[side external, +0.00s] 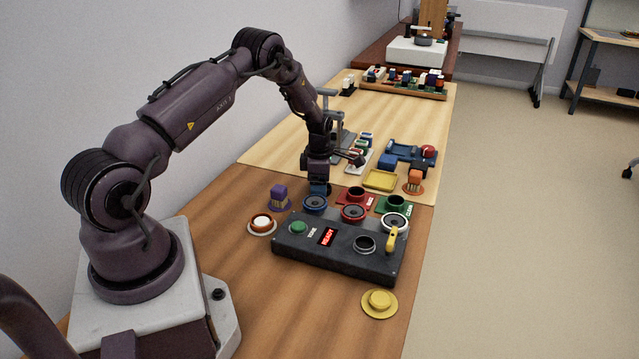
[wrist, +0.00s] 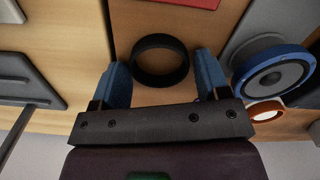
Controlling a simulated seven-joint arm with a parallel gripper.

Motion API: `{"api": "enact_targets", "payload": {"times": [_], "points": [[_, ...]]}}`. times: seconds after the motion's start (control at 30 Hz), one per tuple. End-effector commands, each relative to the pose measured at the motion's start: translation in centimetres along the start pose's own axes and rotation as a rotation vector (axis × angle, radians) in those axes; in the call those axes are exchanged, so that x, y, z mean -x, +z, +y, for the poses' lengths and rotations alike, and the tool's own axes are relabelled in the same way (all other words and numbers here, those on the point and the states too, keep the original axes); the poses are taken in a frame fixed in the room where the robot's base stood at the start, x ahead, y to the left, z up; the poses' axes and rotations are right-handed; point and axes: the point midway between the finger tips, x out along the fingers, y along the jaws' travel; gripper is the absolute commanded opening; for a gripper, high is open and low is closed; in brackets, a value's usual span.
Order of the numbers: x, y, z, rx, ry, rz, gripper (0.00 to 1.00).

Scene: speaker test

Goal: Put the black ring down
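The black ring (wrist: 160,81) shows in the wrist view just ahead of and between my two blue fingertips. It appears to rest flat on the brown wooden surface. A narrow gap shows between the ring and the right finger; the left finger lies very close to its edge. My gripper (wrist: 162,62) is open, its fingers wide apart. In the side view my gripper (side external: 319,189) points down, low over the table behind the dark speaker panel (side external: 340,270). The ring cannot be made out there, hidden behind my gripper or other items.
A blue-rimmed speaker (wrist: 271,75) stands close to my right finger in the wrist view, with an orange-and-white button (wrist: 266,111) below it. In the side view a purple block (side external: 281,197) stands left of my gripper, and red (side external: 356,196) and green (side external: 396,203) pads lie to its right.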

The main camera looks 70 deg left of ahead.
Motion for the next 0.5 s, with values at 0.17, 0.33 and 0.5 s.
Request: {"api": "enact_targets", "payload": {"times": [0.17,0.33,0.5], "points": [[0.0,0.0,0.0,0.0,0.0,0.0,0.83],[0.1,0.0,0.0,0.0,0.0,0.0,0.83],[1.9,0.1,0.1,-0.001,0.004,-0.001,0.83]]}}
